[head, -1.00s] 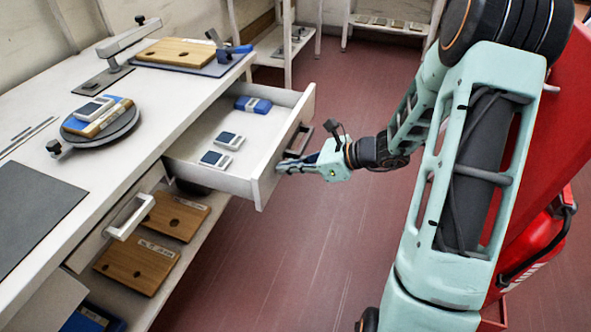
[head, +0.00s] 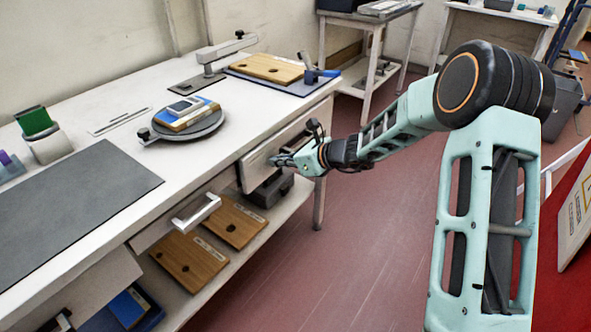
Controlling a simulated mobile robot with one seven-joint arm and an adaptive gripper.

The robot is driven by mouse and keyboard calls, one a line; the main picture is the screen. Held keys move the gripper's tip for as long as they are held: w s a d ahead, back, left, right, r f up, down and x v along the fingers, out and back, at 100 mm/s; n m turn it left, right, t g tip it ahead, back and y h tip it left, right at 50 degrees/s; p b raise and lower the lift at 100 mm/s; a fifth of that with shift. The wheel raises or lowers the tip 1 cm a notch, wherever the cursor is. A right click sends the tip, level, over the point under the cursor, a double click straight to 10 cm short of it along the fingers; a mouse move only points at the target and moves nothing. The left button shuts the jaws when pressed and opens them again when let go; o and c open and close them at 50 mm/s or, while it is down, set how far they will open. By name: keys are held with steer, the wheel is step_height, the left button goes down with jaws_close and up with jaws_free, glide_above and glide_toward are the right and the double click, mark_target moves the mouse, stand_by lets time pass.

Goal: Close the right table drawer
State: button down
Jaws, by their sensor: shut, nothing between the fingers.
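The right table drawer (head: 262,157) shows as a pale front panel under the right part of the white worktable (head: 95,88). Its inside is out of sight, and the front looks flush or nearly flush with the table edge. My gripper (head: 276,160) is shut and empty, with its fingertips at the drawer front. I cannot tell whether they touch it. The drawer's dark handle is largely hidden behind my gripper and wrist.
A second drawer with a white handle (head: 196,213) is to the left. The lower shelf holds wooden boards (head: 188,262). A round turntable (head: 186,131) stands on the tabletop. The red floor (head: 340,235) right of the table is clear.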

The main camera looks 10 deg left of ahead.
steer(key=shift+w+a+r, duration=0.1)
steer(key=shift+w+a, duration=0.25)
steer(key=shift+a, duration=0.2)
steer(key=shift+w+a+r, duration=0.1)
steer(key=shift+w+a, duration=0.2)
steer(key=shift+a, duration=0.25)
steer(key=shift+a+r, duration=0.1)
